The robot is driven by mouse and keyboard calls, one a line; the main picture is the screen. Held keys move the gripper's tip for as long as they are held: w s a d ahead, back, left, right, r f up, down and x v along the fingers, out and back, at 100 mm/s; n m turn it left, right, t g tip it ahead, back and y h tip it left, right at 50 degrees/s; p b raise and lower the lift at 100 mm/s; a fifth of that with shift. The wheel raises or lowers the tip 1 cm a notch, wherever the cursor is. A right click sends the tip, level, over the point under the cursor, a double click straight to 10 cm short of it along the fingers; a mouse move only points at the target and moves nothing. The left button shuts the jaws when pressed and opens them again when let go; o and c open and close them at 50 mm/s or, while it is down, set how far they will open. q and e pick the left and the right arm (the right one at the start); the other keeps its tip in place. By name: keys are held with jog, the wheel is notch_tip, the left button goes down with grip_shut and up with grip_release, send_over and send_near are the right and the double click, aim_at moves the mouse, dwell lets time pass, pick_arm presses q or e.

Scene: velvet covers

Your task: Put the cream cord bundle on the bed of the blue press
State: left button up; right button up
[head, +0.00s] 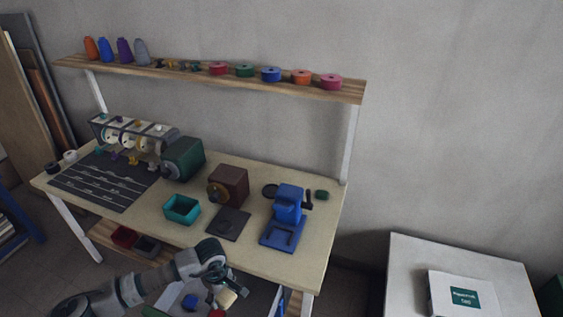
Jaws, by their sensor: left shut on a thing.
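The blue press (288,207) stands upright at the right end of the workbench. Its flat bed (279,237) is at its front and looks empty. My left gripper (217,286) is in front of the bench's near edge, to the left of the press and nearer to me. It points down and is shut on a small cream piece, which looks like the cream cord bundle (228,299). The fingertips are small and dark, so the exact grip is hard to make out. My right gripper is not in view.
A brown machine (228,186) and a teal bin (182,209) stand left of the press. A dark green machine (184,158) is farther left. A blue item (190,301) lies below my left arm. A shelf of spools (200,77) runs above the bench.

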pick_arm(q)
jog(key=m, duration=0.1)
jog(key=r+m, duration=0.1)
jog(key=m, duration=0.1)
jog(key=a+m, duration=0.1)
jog(key=m, duration=0.1)
jog(key=shift+s+r, duration=0.1)
jog(key=shift+r, duration=0.25)
jog(key=m, duration=0.2)
jog(key=r+m, duration=0.1)
jog(key=m, duration=0.1)
jog(key=r+m, duration=0.1)
jog(key=m, duration=0.1)
jog(key=shift+s+a+b, duration=0.2)
jog(key=shift+a+b, duration=0.15)
jog(key=shift+a, duration=0.05)
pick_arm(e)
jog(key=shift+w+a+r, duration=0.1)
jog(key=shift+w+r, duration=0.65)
pick_arm(q)
jog(key=shift+f, duration=0.1)
